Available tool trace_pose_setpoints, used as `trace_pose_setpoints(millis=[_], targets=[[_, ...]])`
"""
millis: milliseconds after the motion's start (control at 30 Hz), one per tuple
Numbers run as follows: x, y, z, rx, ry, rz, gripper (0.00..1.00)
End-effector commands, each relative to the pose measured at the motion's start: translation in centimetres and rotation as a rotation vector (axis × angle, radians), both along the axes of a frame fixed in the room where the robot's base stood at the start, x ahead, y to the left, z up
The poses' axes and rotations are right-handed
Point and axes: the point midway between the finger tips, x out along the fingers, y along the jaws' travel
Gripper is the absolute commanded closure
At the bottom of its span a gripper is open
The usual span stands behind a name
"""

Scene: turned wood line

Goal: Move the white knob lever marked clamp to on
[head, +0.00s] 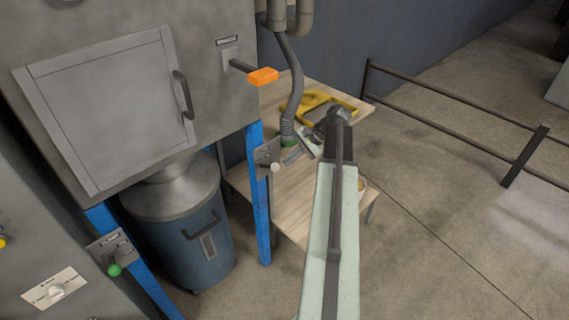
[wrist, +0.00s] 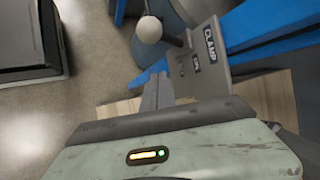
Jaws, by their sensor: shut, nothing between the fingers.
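The white knob lever (head: 275,167) sticks out from a grey plate (head: 266,151) on the blue post below the cabinet. In the wrist view the white knob (wrist: 149,30) is near the top, on a dark stem, beside the plate lettered CLAMP (wrist: 207,50). A smaller label on the plate is too small to read surely. My gripper (head: 287,160) is just right of the knob in the head view. In the wrist view my gripper (wrist: 157,76) is shut and empty, its fingertips apart from the knob in the picture. Contact is not visible.
An orange-handled lever (head: 263,76) is above on the cabinet, and a green-knobbed lever (head: 114,269) is at lower left. A blue drum (head: 195,250) stands under the cabinet. A wooden table (head: 290,205) lies behind my arm, with a grey hose (head: 293,80) above it.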

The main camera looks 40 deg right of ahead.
Motion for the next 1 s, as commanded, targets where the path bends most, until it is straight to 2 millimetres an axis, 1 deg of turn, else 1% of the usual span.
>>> trace_pose_setpoints(millis=[33, 300, 367, 467, 1000], targets=[[-0.1, -0.5, 2.1, 0.000, 0.000, -0.001, 1.00], [-0.9, -3.0, 7.1, -0.001, 0.000, -0.001, 1.00], [-1.0, -3.4, 7.8, -0.001, 0.000, 0.000, 1.00], [-1.2, -3.8, 8.2, -0.002, 0.000, 0.001, 1.00], [-1.2, -3.7, 7.9, -0.002, 0.000, 0.001, 1.00]])
